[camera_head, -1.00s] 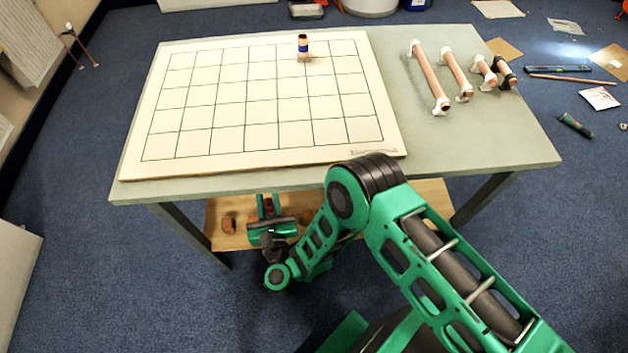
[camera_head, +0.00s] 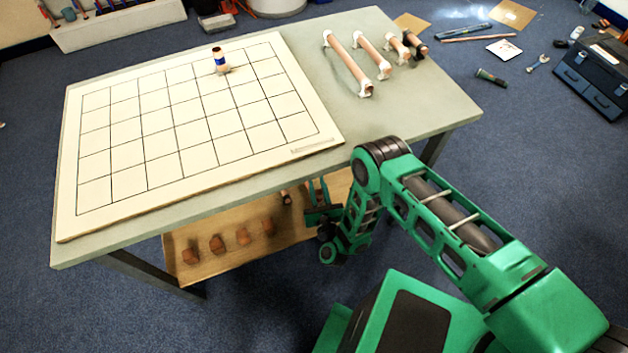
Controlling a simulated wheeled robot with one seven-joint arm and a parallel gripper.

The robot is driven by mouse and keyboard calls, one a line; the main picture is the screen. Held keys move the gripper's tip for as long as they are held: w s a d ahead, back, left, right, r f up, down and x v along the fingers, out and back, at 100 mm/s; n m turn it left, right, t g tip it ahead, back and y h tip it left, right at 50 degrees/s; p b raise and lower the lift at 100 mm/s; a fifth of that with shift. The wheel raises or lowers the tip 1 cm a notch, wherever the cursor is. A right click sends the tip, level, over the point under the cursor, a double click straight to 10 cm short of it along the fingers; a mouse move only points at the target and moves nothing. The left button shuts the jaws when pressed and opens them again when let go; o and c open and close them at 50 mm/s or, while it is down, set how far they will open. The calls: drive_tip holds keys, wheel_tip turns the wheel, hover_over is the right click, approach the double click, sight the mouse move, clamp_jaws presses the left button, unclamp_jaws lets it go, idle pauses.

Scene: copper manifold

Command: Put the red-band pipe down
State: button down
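No pipe with a visible red band shows. A short copper pipe with a blue band (camera_head: 220,62) stands upright on the gridded white board (camera_head: 110,208). My gripper (camera_head: 318,190) is low, at the table's front edge and over the lower shelf, partly hidden by my arm. Its green fingers show, but whether they hold anything is unclear. A short copper piece with a dark end (camera_head: 286,197) is just left of the fingers, under the table edge; I cannot tell whether it is gripped.
Several copper pipes with white end fittings (camera_head: 349,65) lie at the right of the table (camera_head: 425,112). The wooden lower shelf (camera_head: 215,270) carries several copper fittings (camera_head: 217,243). A toolbox (camera_head: 602,78) and loose tools are on the floor right. The board's squares are mostly empty.

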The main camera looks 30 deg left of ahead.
drive_tip(key=shift+w+d+f, duration=0.7)
drive_tip(key=shift+w+f, duration=1.05)
drive_tip(key=shift+f, duration=0.05)
drive_tip(key=shift+w+d+f, duration=0.75)
drive_tip(key=shift+w+f, duration=0.95)
drive_tip(key=shift+f, duration=0.05)
drive_tip(key=shift+w+d+f, duration=0.7)
drive_tip(key=shift+w+f, duration=1.05)
drive_tip(key=shift+f, duration=0.05)
drive_tip(key=c, duration=1.5)
unclamp_jaws()
drive_tip(key=v, duration=1.2)
